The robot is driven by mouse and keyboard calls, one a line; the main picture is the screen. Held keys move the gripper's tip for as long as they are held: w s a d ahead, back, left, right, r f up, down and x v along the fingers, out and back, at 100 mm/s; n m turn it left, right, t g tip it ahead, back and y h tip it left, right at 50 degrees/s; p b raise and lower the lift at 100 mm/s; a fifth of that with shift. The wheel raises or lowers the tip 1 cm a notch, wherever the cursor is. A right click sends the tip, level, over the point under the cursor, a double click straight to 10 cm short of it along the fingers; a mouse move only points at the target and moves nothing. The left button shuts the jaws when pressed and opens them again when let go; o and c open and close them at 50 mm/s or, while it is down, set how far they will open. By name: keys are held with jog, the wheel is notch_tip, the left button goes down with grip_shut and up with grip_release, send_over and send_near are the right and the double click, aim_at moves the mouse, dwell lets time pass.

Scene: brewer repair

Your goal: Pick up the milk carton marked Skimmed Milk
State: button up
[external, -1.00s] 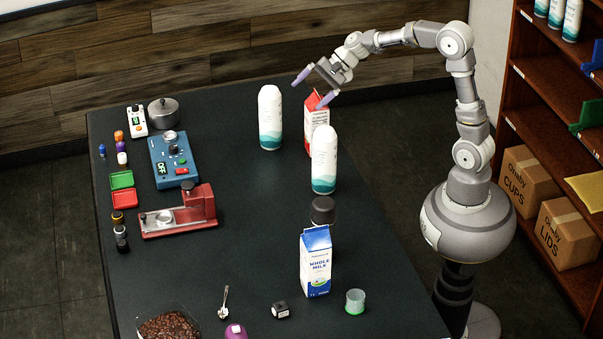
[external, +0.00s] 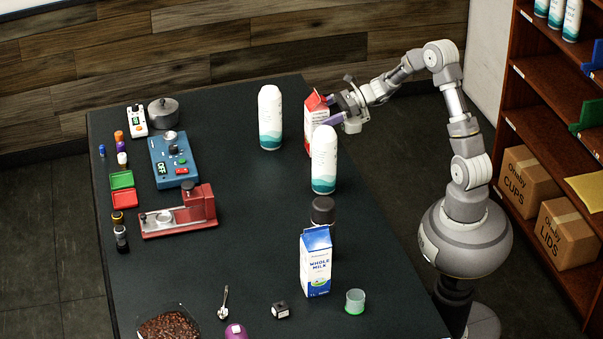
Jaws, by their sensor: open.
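A red and white milk carton (external: 314,122) stands upright on the dark table near its far right edge. Its label is too small to read and a bottle in front hides its lower part. My gripper (external: 329,112) is open at the carton's right side, with its purple fingers level with the carton's upper half. I cannot tell whether the fingers touch the carton or straddle it. A blue and white carton (external: 316,264) marked Whole Milk stands nearer the front of the table.
One white and teal bottle (external: 324,160) stands just in front of the red carton, another (external: 270,118) to its left. A dark-lidded container (external: 322,211) is behind the blue carton. The table's middle (external: 255,240) is clear.

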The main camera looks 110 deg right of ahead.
aim_at(307, 120)
jog(key=x, duration=0.3)
jog(key=shift+f+b, duration=0.15)
jog(key=shift+b, duration=0.25)
grip_shut()
